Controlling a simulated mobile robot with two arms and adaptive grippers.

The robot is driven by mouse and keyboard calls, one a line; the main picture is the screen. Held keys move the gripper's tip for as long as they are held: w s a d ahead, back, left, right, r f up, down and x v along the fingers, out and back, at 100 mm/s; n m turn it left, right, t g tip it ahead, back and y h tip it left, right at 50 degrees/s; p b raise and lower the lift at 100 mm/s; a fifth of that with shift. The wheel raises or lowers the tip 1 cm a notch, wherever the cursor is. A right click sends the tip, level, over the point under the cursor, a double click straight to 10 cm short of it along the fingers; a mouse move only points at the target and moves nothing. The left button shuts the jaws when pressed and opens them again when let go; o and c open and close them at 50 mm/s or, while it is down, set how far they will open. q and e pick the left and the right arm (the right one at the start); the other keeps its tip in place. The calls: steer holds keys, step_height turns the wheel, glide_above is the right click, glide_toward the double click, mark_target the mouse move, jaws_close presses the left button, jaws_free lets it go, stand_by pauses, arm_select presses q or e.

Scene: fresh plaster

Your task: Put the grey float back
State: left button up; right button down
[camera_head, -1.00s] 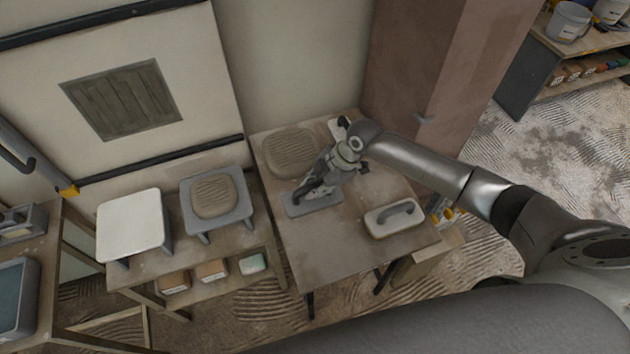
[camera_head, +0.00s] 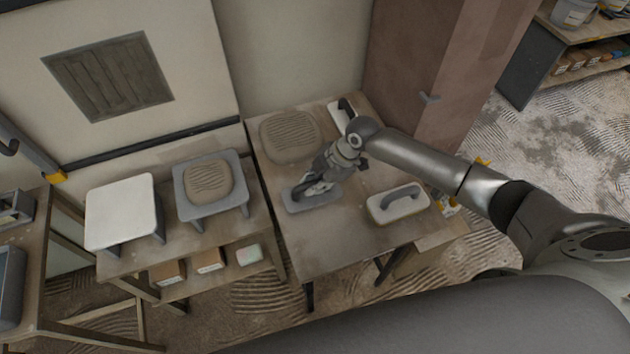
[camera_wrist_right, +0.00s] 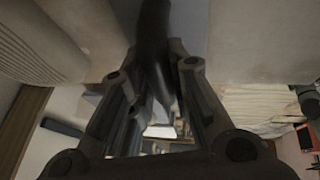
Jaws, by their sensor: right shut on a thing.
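The grey float (camera_head: 318,203) is a flat grey plate with a dark handle, low over or on the right-hand table (camera_head: 300,248); I cannot tell if it touches the top. My right gripper (camera_head: 312,187) is over it and shut on its handle. In the right wrist view the fingers (camera_wrist_right: 160,110) close around the dark handle (camera_wrist_right: 153,45), and the grey plate (camera_wrist_right: 192,22) shows behind. The fingers hide part of the handle. My left gripper is not in view.
A white float (camera_head: 398,206) with a grey handle lies right of the gripper. A plaster mound (camera_head: 289,137) and another float (camera_head: 341,113) lie at the back. Left stand a white-topped stool (camera_head: 122,212) and a grey stool (camera_head: 232,208) bearing plaster. The table's front is clear.

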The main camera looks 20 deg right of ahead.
steer(key=shift+f, duration=0.3)
stand_by(0.5)
steer(key=c, duration=1.3)
jaws_free()
steer(key=shift+o, duration=0.2)
steer(key=p+v, duration=0.6)
steer(key=v, duration=0.2)
steer(key=shift+s+f, duration=0.1)
steer(key=shift+s, duration=0.05)
